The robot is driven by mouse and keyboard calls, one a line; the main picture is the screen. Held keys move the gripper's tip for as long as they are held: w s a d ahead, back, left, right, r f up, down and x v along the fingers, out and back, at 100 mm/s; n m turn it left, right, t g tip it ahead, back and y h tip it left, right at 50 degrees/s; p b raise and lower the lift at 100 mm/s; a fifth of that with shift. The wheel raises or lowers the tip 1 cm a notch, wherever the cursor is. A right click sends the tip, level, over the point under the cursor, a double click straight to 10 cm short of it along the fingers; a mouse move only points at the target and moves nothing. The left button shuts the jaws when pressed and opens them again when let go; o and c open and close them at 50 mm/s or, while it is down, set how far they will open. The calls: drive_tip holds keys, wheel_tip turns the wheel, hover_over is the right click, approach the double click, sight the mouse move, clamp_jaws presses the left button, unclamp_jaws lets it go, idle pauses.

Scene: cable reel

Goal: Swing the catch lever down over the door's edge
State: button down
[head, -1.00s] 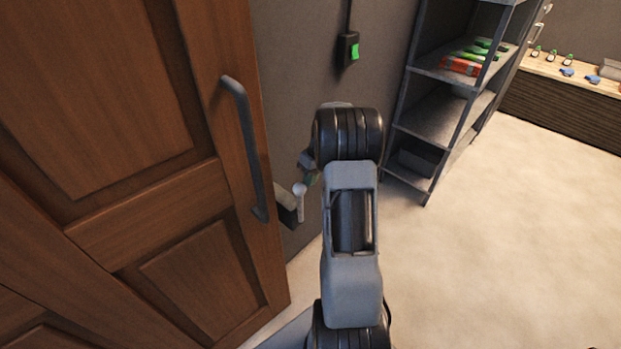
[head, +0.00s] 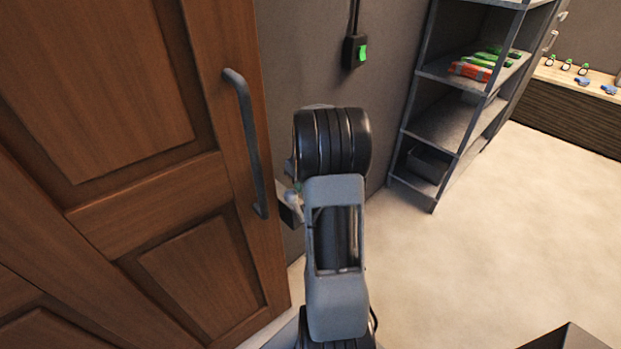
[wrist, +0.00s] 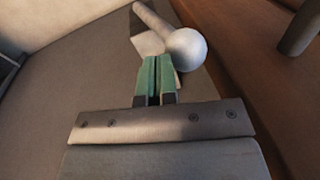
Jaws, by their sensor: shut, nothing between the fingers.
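The catch lever is a pale rod with a round white knob (wrist: 186,48) in the wrist view, angled from upper left down to the knob. In the head view, the catch lever (head: 293,201) shows beside the door's edge, partly hidden by my arm. The brown wooden door (head: 140,190) fills the left; it also shows at the right of the wrist view (wrist: 250,70). My gripper (wrist: 153,62) has green fingers shut together and empty, with the tips close beside the knob on its left. I cannot tell whether they touch. My arm hides most of the gripper in the head view.
A grey bar handle (head: 246,140) stands out from the door near the catch. A black box with a green switch (head: 355,51) is on the grey wall. A metal shelf (head: 445,125) stands to the right. The pale floor (head: 490,250) there is open.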

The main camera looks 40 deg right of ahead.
drive_tip(key=s+d+r, duration=0.1)
drive_tip(key=d+r, duration=0.2)
drive_tip(key=r, duration=0.8)
drive_tip(key=shift+s+d+r+p, duration=0.2)
drive_tip(key=shift+d+r+p, duration=0.2)
drive_tip(key=shift+p, duration=0.05)
drive_tip(key=m, duration=0.5)
drive_tip(key=d+m, duration=0.1)
drive_tip(key=m, duration=1)
drive_tip(key=shift+d+r, duration=0.25)
drive_tip(key=shift+d, duration=0.05)
